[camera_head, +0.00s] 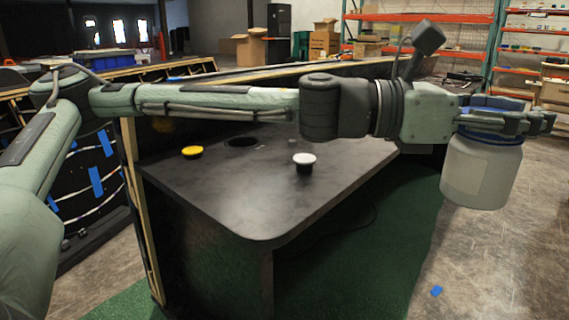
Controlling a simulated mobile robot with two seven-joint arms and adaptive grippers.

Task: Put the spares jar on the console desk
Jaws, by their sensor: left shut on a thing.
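The spares jar (480,175) is a pale, whitish-grey jar with a label and a blue band near its lid, at the right of the head view. My left gripper (510,121) is shut on the jar's top. It holds the jar upright in the air, to the right of the desk in the picture. The console desk (235,195) is a dark, smooth top with rounded front corner. My left arm crosses in front of its far part and hides some of it. My right gripper is not in view.
A yellow button (192,151) and a white button (304,160) stand up from the desk, with a round dark hole (241,142) between them. The front of the desk top is clear. Shelves (425,30) and boxes stand far behind.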

